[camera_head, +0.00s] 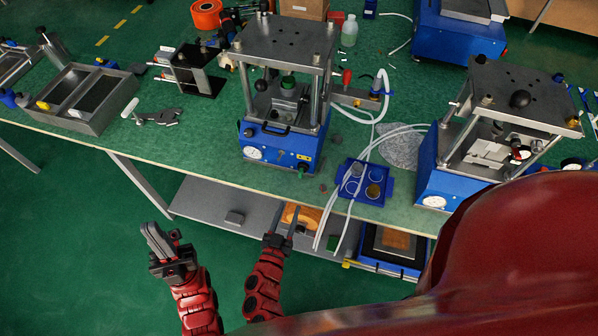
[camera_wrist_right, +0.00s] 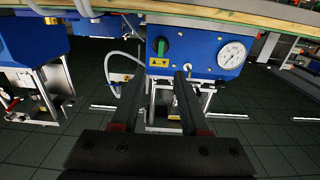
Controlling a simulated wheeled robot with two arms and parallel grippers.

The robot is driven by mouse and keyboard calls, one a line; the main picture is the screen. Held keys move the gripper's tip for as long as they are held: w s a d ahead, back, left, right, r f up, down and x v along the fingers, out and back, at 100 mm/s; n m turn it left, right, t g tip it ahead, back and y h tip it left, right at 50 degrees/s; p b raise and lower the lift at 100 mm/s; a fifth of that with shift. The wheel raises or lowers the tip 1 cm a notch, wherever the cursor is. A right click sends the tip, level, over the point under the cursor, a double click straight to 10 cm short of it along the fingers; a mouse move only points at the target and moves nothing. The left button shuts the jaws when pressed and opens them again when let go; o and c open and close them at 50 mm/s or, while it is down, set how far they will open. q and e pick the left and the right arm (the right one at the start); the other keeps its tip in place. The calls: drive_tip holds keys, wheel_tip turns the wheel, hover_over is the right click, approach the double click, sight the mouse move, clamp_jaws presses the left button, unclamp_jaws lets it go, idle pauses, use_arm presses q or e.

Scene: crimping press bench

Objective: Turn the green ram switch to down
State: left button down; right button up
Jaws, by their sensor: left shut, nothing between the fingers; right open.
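The green ram switch (camera_head: 303,168) is at the lower right of the front of the middle blue press (camera_head: 272,147). In the right wrist view the green switch (camera_wrist_right: 162,47) shows on the blue panel, its handle roughly along the picture's vertical, beside a yellow label (camera_wrist_right: 158,62). My right gripper (camera_head: 285,212) is open and empty, in front of and below the bench edge. In its wrist view, its fingers (camera_wrist_right: 159,78) point toward the switch area, apart from it. My left gripper (camera_head: 151,230) is shut and empty, further left, clear of the bench.
A white gauge (camera_wrist_right: 232,55) sits on the same panel. A blue tray with cups (camera_head: 342,192) lies right of the press, with white hoses near it. A second press (camera_head: 450,180) stands further right. A lower shelf (camera_head: 200,204) is under the bench.

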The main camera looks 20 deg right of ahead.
sight(300, 176)
drive_tip(key=p+x, duration=0.2)
drive_tip(key=x, duration=0.9)
drive_tip(key=shift+w+d, duration=0.3)
drive_tip(key=shift+w, duration=0.3)
clamp_jaws()
